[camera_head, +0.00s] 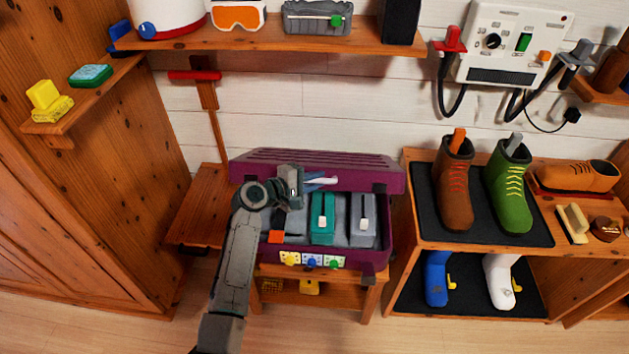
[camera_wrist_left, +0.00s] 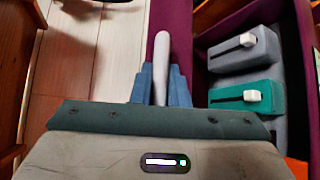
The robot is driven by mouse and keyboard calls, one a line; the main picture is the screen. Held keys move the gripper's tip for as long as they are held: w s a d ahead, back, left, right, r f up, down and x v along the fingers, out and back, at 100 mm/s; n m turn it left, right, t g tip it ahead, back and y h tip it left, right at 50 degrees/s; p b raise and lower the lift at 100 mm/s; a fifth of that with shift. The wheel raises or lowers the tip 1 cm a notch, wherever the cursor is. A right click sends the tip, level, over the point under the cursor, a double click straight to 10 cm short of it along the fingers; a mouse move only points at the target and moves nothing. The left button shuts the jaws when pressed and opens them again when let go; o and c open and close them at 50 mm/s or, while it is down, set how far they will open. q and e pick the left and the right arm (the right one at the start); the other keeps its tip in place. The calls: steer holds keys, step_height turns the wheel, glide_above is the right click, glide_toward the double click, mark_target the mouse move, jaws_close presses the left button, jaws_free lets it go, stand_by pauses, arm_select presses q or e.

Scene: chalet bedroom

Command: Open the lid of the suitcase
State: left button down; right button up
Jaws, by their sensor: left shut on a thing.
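The purple suitcase (camera_head: 376,262) stands on a small wooden bench, and its inside shows. Its ribbed purple lid (camera_head: 380,181) is raised at the back, above the open body; its exact angle is hard to tell. My left gripper (camera_head: 318,181) reaches in from the left at the lid's front edge. In the left wrist view its blue fingers (camera_wrist_left: 160,88) are shut on a pale grey bar (camera_wrist_left: 161,58), apparently the lid's handle, beside a purple edge. Inside the case are a teal block (camera_head: 321,229) and grey blocks (camera_head: 362,232) with white sliders. My right gripper is out of view.
A wall shelf (camera_head: 270,40) with goggles and other items is above the suitcase. A shoe rack (camera_head: 470,242) with boots stands close on the right. A wooden cabinet (camera_head: 90,180) is on the left. The floor in front is clear.

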arm_select(q)
steer(key=shift+w+r+p, duration=0.35)
steer(key=shift+r+p, duration=0.05)
steer(key=shift+r, duration=0.1)
steer(key=shift+w, duration=0.1)
steer(key=c, duration=1.4)
jaws_free()
steer(key=shift+a, duration=0.1)
